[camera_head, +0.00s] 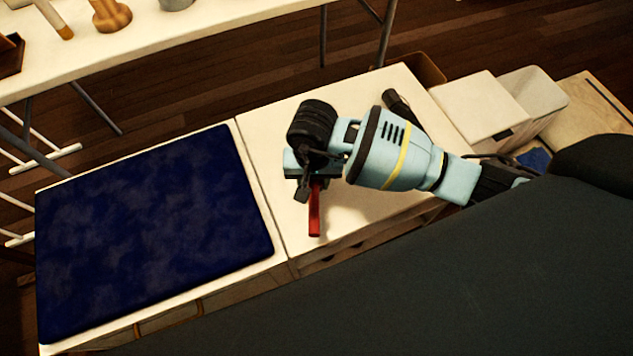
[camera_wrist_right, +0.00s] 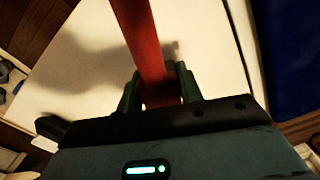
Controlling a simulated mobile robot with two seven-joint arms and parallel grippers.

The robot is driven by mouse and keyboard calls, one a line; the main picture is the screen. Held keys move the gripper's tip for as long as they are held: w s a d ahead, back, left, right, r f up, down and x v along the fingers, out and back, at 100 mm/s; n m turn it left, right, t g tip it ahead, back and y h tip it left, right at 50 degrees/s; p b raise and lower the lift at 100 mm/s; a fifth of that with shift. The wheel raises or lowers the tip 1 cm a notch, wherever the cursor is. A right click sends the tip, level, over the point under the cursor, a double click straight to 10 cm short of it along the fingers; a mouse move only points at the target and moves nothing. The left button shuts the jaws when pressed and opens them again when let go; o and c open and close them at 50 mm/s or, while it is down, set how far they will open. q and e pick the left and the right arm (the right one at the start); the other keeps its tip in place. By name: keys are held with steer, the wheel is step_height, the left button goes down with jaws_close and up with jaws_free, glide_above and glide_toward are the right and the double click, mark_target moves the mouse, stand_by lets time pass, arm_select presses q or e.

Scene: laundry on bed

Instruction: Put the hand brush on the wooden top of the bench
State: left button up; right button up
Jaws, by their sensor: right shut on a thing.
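My right gripper (camera_head: 311,178) is shut on the red handle of the hand brush (camera_head: 314,212), over the pale wooden top of the bench (camera_head: 283,218). In the right wrist view the red handle (camera_wrist_right: 145,40) runs up between the two fingers (camera_wrist_right: 160,92). The brush's bristle end cannot be made out. Shadows of the arm and handle fall on the bench top (camera_wrist_right: 75,90) in the wrist view. Whether the brush touches the top is not clear. My left gripper is not in view.
A dark blue cushion (camera_head: 150,230) covers the left part of the bench. A dark cylindrical object (camera_head: 395,100) shows behind my right arm. White boxes (camera_head: 485,108) stand to the right. A white table (camera_head: 150,35) with small items stands behind.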

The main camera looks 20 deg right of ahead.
mark_target(316, 185)
steer(key=shift+w+d, duration=0.25)
steer(key=shift+d, duration=0.2)
step_height(316, 185, down, 3)
steer(key=shift+f+b, duration=0.2)
steer(key=shift+b, duration=0.3)
steer(key=shift+f, duration=0.25)
steer(key=o, duration=1)
steer(key=shift+o, duration=0.2)
